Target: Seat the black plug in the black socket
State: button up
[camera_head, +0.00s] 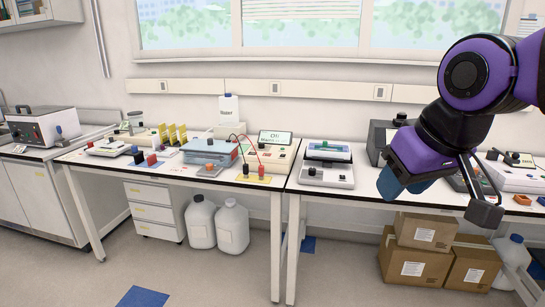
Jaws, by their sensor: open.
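A power supply with a tilted display (275,147) stands at the back of the middle bench. A blue-grey gel box (211,151) sits left of it, with a black lead and a red lead running from it toward the supply. A small black piece, seemingly the black plug (246,170), is at the supply's front left, beside a red piece. The black socket is too small to tell apart, and I cannot tell whether the plug touches it. My gripper (437,198) is open and empty at the right, in front of the right bench, well away from the leads.
Pairs of black and red pieces (145,158) lie on the bench further left. A scale-like device (327,172) stands right of the supply. Cardboard boxes (415,265) are under the right bench and white jugs (232,228) under the middle bench.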

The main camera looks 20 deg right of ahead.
aim_at(270, 157)
jog(key=i+j, duration=0.15)
jog(key=i, duration=0.35)
jog(key=i+j, duration=0.2)
jog(key=i, duration=0.3)
jog(key=i+j+u, duration=0.1)
jog(key=i, duration=0.35)
jog(key=i+j, duration=0.2)
jog(key=i, duration=0.3)
